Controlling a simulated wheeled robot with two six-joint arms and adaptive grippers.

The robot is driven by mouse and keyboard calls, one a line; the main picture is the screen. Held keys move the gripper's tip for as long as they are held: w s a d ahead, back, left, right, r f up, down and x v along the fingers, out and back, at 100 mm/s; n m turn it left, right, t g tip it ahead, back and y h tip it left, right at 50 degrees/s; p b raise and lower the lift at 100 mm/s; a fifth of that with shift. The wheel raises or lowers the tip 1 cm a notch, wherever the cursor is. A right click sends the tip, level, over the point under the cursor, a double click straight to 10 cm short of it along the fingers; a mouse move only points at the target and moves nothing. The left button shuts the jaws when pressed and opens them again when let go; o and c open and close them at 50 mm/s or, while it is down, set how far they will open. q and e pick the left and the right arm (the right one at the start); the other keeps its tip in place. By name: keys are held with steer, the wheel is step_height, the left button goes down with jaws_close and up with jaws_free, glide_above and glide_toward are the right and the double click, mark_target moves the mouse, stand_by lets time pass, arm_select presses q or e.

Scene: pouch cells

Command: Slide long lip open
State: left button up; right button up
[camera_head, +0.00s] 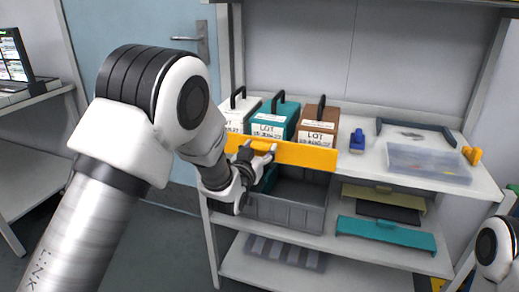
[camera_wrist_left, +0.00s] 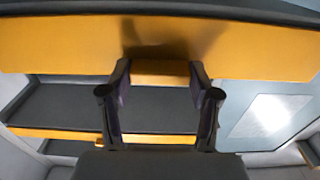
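The long lip is an orange bar (camera_head: 308,156) across the front of the upper shelf, before the labelled boxes. In the left wrist view the lip (camera_wrist_left: 60,45) runs across the top, with an orange tab (camera_wrist_left: 160,73) sticking out from it. My left gripper (camera_head: 262,151) is at the lip's tab. Its fingers (camera_wrist_left: 160,75) lie on both sides of the tab, with no clear gap between the pads and its ends. The left hand hides part of the lip's left end. Only a piece of my right arm shows at the right edge; its gripper is out of view.
White (camera_head: 238,114), teal (camera_head: 275,120) and brown (camera_head: 316,127) boxes stand behind the lip. A grey bin (camera_head: 287,208) is below it. A clear tray (camera_head: 428,163) and a blue item (camera_head: 357,137) lie to the right. A teal panel (camera_head: 386,233) is on a lower shelf.

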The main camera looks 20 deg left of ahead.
arm_select(q)
jaws_close()
step_height(320, 180, down, 6)
steer(key=b, duration=0.3)
steer(key=shift+f, duration=0.25)
steer(key=o, duration=1.1)
jaws_free()
steer(key=shift+s, duration=0.1)
steer(key=s, duration=1.1)
steer(key=shift+s+a, duration=0.2)
steer(key=shift+s, duration=0.2)
